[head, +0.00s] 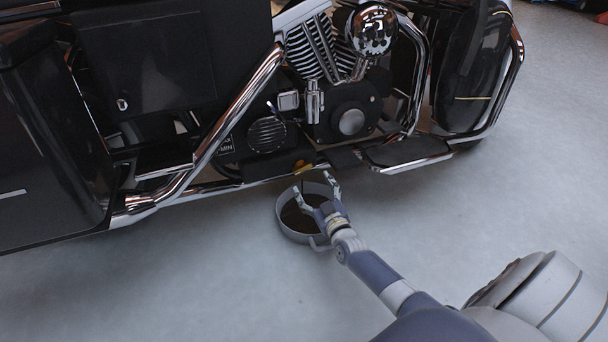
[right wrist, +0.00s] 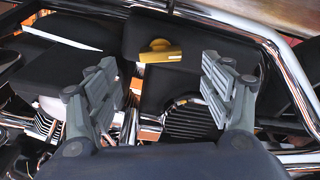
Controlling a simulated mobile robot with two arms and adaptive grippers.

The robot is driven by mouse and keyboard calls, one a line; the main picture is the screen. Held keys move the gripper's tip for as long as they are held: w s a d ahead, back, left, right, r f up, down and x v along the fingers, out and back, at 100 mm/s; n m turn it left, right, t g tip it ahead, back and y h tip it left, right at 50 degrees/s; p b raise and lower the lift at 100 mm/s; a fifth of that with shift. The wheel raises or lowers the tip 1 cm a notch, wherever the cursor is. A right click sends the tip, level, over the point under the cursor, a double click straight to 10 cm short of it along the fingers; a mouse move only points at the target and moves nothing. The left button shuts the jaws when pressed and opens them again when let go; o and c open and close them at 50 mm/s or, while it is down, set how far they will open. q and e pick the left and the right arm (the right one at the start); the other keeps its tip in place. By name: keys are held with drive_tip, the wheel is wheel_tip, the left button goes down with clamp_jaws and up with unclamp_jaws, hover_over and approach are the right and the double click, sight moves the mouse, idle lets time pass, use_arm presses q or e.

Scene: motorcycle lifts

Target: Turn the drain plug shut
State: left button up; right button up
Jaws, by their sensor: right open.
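The drain plug, a yellow-orange piece with a flat bar handle, shows in the right wrist view (right wrist: 160,54) on a black housing under the motorcycle. In the head view it is a small orange spot (head: 299,164) at the lower edge of the engine. My right gripper (head: 317,185) is just below it, over a drain pan. In the right wrist view its two fingers (right wrist: 163,85) are spread, with the plug between and beyond them. I see no contact with the plug. My left gripper is not in view.
A round grey drain pan (head: 288,226) with dark contents stands on the floor under the engine. The black motorcycle (head: 350,120) has chrome pipes and a footboard (head: 408,152) close to my right gripper. The grey floor (head: 180,285) in front is clear.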

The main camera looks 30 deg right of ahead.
sight(304, 171)
drive_tip(key=b+x, duration=0.3)
drive_tip(key=x, duration=0.3)
drive_tip(key=shift+w+f+b, duration=0.15)
drive_tip(key=shift+w+b, duration=0.05)
drive_tip(key=shift+b, duration=0.2)
drive_tip(key=shift+w+d, duration=0.15)
drive_tip(key=shift+w, duration=0.4)
drive_tip(key=c, duration=1.1)
